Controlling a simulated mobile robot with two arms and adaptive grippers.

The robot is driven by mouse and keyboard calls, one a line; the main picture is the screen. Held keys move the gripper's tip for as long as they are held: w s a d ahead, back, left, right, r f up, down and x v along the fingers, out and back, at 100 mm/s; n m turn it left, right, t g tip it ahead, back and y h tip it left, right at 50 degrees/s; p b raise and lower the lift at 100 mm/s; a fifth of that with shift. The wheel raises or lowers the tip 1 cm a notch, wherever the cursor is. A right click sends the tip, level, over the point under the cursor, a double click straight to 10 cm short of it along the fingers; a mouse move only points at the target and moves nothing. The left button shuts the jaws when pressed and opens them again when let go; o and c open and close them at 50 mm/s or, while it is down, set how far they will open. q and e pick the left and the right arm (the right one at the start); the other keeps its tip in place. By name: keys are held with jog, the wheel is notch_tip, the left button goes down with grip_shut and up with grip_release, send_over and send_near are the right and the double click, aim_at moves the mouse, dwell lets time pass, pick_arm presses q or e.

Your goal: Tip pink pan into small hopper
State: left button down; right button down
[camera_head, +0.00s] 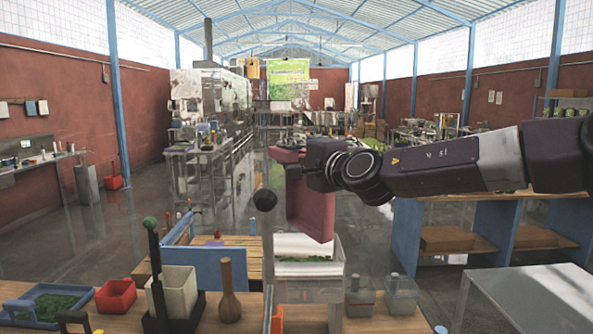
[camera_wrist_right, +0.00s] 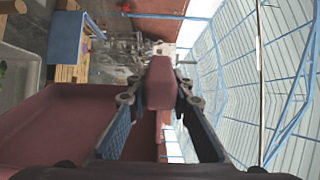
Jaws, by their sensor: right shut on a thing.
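The pink pan (camera_head: 312,212) hangs steeply tilted in the head view, above the counter. My right gripper (camera_head: 290,168) is shut on its handle; in the right wrist view the fingers (camera_wrist_right: 160,98) lie on both sides of the pink handle block (camera_wrist_right: 160,78). The pan body (camera_wrist_right: 50,120) fills the left of that view, and I see no contents in it. Below the pan stands a clear-walled box (camera_head: 338,288) with a white rim and green bits inside, which may be the small hopper. The pan's lower edge is close to its rim; I cannot tell whether they touch. My left gripper is not in view.
On the counter stand a blue tray (camera_head: 12,306) with green bits, a red bin (camera_head: 115,296), a cream container (camera_head: 178,290), a wooden pestle (camera_head: 229,295) and two lidded jars (camera_head: 402,295). A thin pole with a black ball (camera_head: 265,200) rises left of the pan.

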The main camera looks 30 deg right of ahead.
notch_tip(320, 180, up, 8)
jog(key=p, duration=0.4)
jog(key=shift+f, duration=0.15)
jog(key=shift+m, duration=0.3)
jog(key=m, duration=0.1)
jog(key=r+m, duration=0.1)
jog(key=m, duration=0.2)
jog(key=r+m, duration=0.1)
jog(key=m, duration=0.3)
jog(key=shift+r+p, duration=0.35)
jog(key=shift+p, duration=0.05)
notch_tip(320, 180, up, 2)
jog(key=m+p, duration=0.2)
jog(key=m, duration=0.7)
jog(key=shift+r, duration=0.1)
